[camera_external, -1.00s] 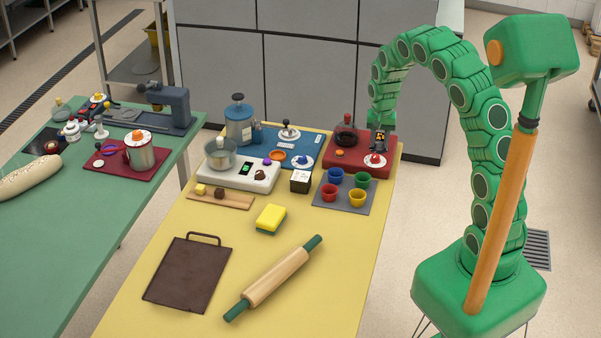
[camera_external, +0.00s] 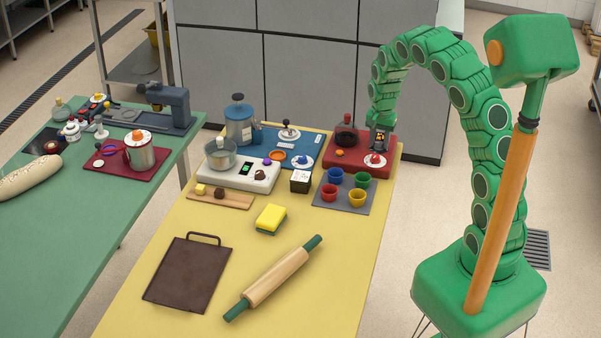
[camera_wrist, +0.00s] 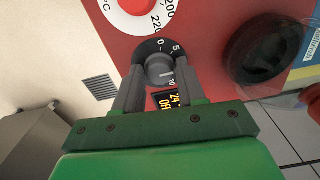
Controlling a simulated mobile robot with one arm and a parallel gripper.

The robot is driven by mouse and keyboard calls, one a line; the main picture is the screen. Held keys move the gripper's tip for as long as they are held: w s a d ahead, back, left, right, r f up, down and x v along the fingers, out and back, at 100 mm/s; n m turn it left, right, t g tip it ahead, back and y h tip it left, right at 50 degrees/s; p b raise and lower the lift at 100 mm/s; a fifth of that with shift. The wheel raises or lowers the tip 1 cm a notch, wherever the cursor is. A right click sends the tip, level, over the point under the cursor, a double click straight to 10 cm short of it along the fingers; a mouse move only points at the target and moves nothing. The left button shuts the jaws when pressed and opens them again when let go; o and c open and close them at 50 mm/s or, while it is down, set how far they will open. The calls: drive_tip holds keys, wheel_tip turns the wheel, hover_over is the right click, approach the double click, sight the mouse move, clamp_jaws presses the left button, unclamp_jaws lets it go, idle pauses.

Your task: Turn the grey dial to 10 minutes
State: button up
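The grey dial (camera_wrist: 159,70) is in the middle of the wrist view, on a black ring with white numbers. The 0 and 5 lie at its top edge and a partly hidden number, seemingly 20, below. A light mark shows on the knob's lower right. My gripper (camera_wrist: 161,78) has one finger on each side of the dial, very close to it; whether they press on it is unclear. In the external view my gripper (camera_external: 380,144) is low over the red panel (camera_external: 355,163), and the grey dial is hidden there.
A red knob on a white temperature disc (camera_external: 376,160) sits just in front of my gripper. A small orange-lit display (camera_wrist: 168,100) is by the dial. Coloured cups on a grey mat (camera_external: 344,208) lie nearer.

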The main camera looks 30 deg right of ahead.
sight(379, 143)
drive_tip(key=o, duration=0.3)
drive_tip(key=shift+r, duration=0.1)
wheel_tip(379, 143, up, 7)
drive_tip(key=shift+r, duration=0.25)
idle(0.4)
drive_tip(key=shift+r, duration=0.1)
